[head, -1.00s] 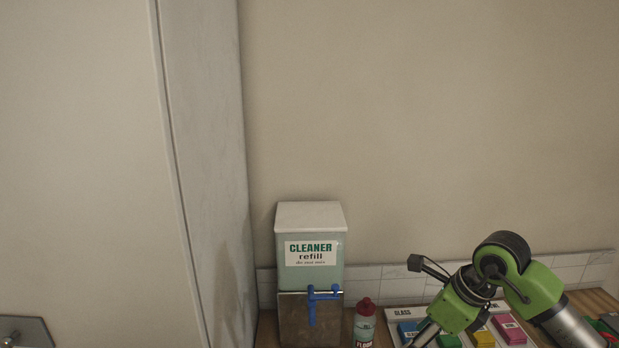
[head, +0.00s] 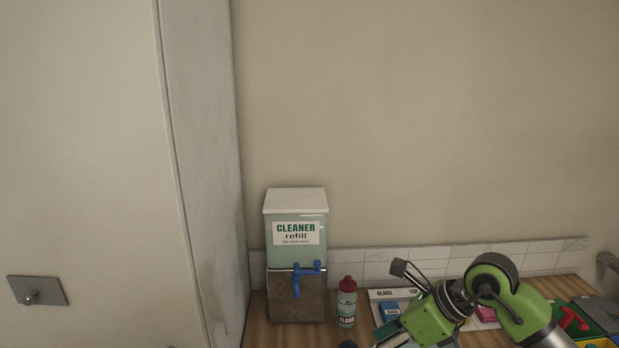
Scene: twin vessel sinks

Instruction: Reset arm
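My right arm comes in from the lower right, with green and black links. My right gripper (head: 392,338) is at the bottom edge, low over the counter and right of the bottle. Its fingers are mostly cut off by the frame, so I cannot tell whether it is open or holds anything. My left gripper is not in view.
A cleaner refill dispenser (head: 296,260) with a blue tap (head: 297,276) stands against the wall. A red-capped floor bottle (head: 347,303) stands beside it. A labelled tray (head: 378,295) is partly behind my arm. Coloured bins (head: 598,342) are at the right; a wall plate (head: 38,291) is left.

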